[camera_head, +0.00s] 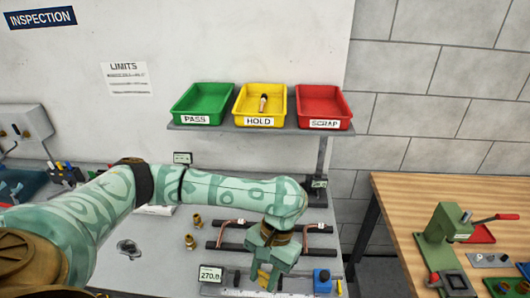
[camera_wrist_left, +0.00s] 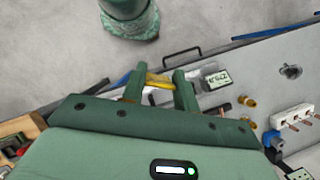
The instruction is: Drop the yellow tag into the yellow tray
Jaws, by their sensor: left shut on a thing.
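My left gripper (camera_head: 266,277) is low over the grey workbench in the head view, with its fingers pointing down. It is shut on the yellow tag (camera_head: 263,279), which shows only partly between the fingers. In the left wrist view the gripper (camera_wrist_left: 160,88) has the yellow tag (camera_wrist_left: 158,80) between its two green fingers. The yellow tray (camera_head: 277,107), labelled HOLD, stands on a raised shelf, above and behind the gripper. One small copper and dark piece (camera_head: 263,103) lies in it. My right gripper is not in view.
A green PASS tray (camera_head: 190,104) and a red SCRAP tray (camera_head: 322,106) flank the yellow one on the shelf (camera_head: 228,128). Dark rails with copper tubes (camera_head: 306,233), brass fittings (camera_head: 190,242) and a digital readout (camera_head: 211,275) are near the gripper. A wooden bench (camera_head: 400,200) is at right.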

